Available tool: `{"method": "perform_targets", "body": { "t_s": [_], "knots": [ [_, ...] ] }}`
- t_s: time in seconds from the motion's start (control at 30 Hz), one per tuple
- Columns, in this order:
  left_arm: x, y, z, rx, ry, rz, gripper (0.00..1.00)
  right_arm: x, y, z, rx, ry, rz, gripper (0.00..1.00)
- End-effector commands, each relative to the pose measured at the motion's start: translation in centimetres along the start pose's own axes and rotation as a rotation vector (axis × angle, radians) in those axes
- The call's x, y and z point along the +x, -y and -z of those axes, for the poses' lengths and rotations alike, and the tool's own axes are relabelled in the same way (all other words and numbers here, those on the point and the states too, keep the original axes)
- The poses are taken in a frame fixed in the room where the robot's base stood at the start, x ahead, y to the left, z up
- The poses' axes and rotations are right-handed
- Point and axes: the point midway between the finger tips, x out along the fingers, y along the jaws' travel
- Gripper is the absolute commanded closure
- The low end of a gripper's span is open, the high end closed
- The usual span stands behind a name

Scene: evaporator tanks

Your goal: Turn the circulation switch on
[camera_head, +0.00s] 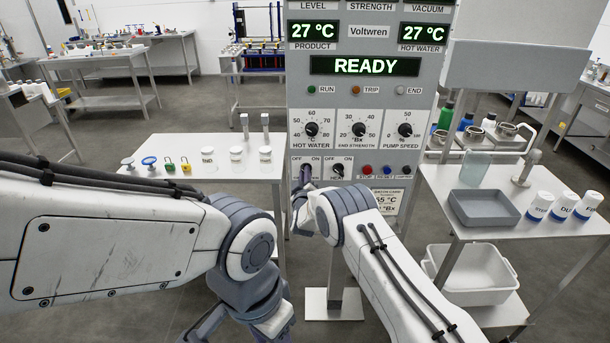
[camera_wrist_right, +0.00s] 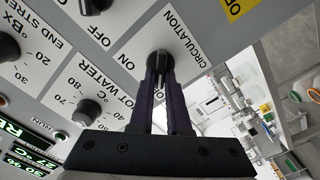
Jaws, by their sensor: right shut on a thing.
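The circulation switch (camera_wrist_right: 158,65) is a black knob on the grey control panel (camera_head: 297,145), with the CIRCULATION label beside it in the right wrist view. My right gripper (camera_wrist_right: 160,75) is shut on this knob, its two dark fingers on either side. In the head view my right gripper (camera_head: 304,176) is at the lower left of the panel and hides most of the switch. Which way the knob points cannot be told.
The heat switch (camera_head: 338,171) is close to the right of my gripper. The panel display (camera_head: 365,66) reads READY. A table with jars (camera_head: 237,160) stands left; a table with a grey tray (camera_head: 484,208) stands right.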

Motion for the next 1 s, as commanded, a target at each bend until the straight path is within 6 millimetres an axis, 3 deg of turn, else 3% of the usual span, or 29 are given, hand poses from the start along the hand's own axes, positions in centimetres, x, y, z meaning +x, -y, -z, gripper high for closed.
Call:
{"method": "perform_targets", "body": {
  "t_s": [0.37,1.0],
  "knots": [
    [2.9,0.2,-0.1,0.001,0.000,0.000,0.49,0.0,0.2,-0.3,0.144,-0.002,0.000,1.00],
    [12.7,0.9,-0.7,0.003,0.000,0.000,0.49,0.0,0.0,-0.6,0.734,-0.004,0.000,1.00]
  ]
}}
